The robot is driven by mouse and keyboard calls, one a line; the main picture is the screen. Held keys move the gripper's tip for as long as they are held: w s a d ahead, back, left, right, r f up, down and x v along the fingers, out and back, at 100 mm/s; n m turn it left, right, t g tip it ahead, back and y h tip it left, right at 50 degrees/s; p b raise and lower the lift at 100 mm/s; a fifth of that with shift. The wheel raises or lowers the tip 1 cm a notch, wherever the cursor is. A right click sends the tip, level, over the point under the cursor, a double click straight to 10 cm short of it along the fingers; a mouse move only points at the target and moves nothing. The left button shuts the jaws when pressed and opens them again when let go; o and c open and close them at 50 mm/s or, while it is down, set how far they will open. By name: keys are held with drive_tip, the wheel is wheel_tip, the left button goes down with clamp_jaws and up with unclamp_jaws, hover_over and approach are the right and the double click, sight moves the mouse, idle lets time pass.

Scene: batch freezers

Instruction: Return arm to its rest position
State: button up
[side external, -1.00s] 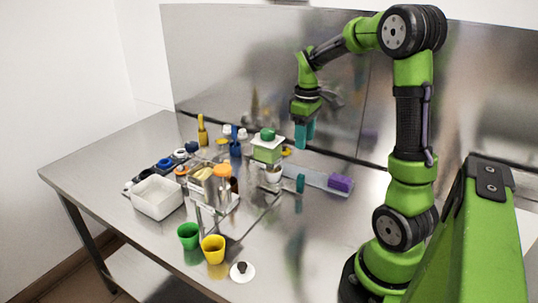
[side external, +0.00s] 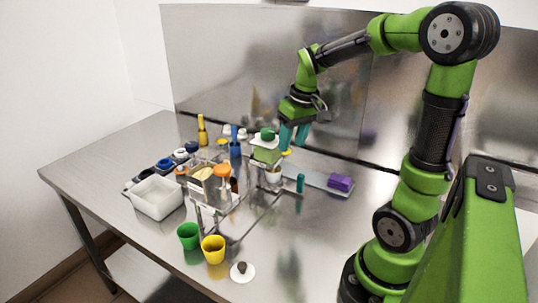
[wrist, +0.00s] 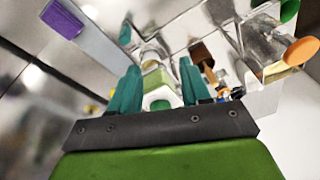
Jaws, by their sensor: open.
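My gripper (side external: 293,135) has teal fingers and hangs above the metal table, just behind and to the right of a small machine with a light green body (side external: 266,155) and a dark green knob (side external: 267,134). The fingers are open with nothing held between them. In the wrist view my gripper's fingers (wrist: 157,90) stand apart, and the light green body (wrist: 158,85) shows in the gap beyond them. Whether the fingers touch the machine cannot be told. My arm bends over from the right side.
A white bin (side external: 157,197), a green cup (side external: 188,236), a yellow cup (side external: 213,249) and a white disc with a dark knob (side external: 242,272) stand at the front. A purple block (side external: 340,182) lies on the rail at the right. Several bottles stand behind.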

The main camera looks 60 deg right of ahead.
drive_tip(key=s+a+r+t+y, duration=0.1)
drive_tip(key=s+a+r+t, duration=0.1)
drive_tip(key=a, duration=0.7)
drive_tip(key=s+a+r+t+y, duration=0.1)
drive_tip(key=s+a+r+t, duration=0.1)
drive_tip(key=a, duration=0.7)
drive_tip(key=shift+s+a+r+n+t, duration=0.15)
drive_tip(key=shift+s+r+n+t, duration=0.3)
drive_tip(key=shift+s, duration=0.6)
drive_tip(key=shift+f, duration=0.1)
